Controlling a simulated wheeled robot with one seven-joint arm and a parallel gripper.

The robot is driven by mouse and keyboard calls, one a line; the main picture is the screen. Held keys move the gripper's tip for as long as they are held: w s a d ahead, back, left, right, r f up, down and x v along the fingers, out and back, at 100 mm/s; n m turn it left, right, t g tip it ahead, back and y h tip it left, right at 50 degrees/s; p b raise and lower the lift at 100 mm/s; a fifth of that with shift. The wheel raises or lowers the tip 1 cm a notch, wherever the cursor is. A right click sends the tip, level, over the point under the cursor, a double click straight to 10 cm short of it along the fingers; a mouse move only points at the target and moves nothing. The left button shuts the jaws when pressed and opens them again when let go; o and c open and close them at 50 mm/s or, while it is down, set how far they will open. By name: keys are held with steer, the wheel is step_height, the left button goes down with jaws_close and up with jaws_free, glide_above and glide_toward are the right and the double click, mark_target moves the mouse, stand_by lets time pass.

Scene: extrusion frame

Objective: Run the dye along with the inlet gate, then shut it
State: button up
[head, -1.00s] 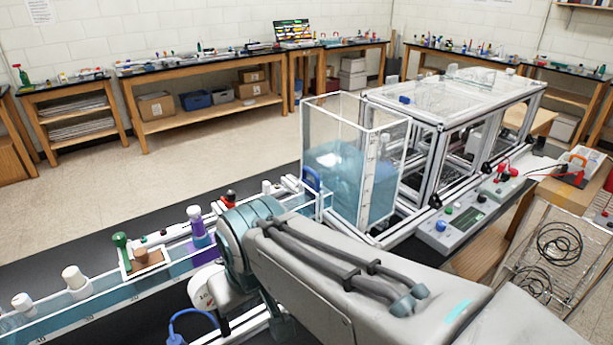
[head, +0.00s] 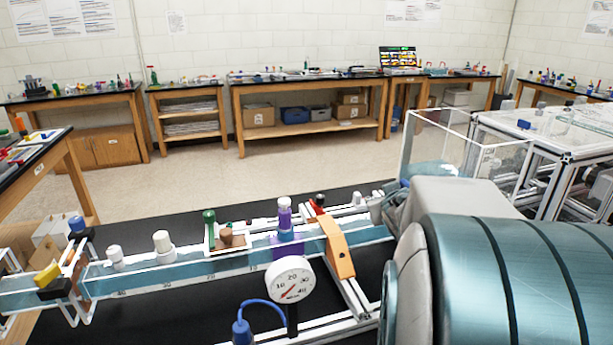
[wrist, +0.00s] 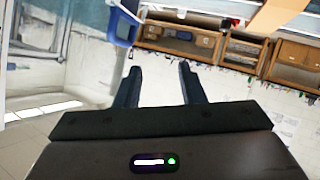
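A purple dye patch (head: 286,246) shows in the water of the long clear channel (head: 190,272), under a purple bottle with a white cap (head: 284,212). A blue handle-like part (wrist: 122,26), which looks like the inlet gate's handle, stands up and to the left of my gripper (wrist: 160,66) in the wrist view. My gripper is open, with nothing between its fingers and the handle apart from them. In the head view my arm hides my gripper and most of the channel's tank end, so the gate's opening cannot be judged.
A clear tank (head: 432,145) rises at the right.

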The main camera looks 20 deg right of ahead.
mark_target(408, 182)
steer(key=s+d+f+n+t+y+b, duration=0.1)
steer(key=d+f+n+t+y+b, duration=0.15)
steer(key=d, duration=0.35)
steer(key=s+d+f+n+t+y+b, duration=0.1)
steer(key=s+d+f+t+y+b, duration=0.2)
steer(key=d, duration=0.4)
steer(key=shift+m+t, duration=0.25)
steer(key=shift+t, duration=0.2)
steer(key=w, duration=0.5)
steer(key=w+r, duration=0.1)
steer(key=w, duration=0.9)
steer(key=shift+a+r, duration=0.2)
steer(key=shift+a, duration=0.05)
jaws_close()
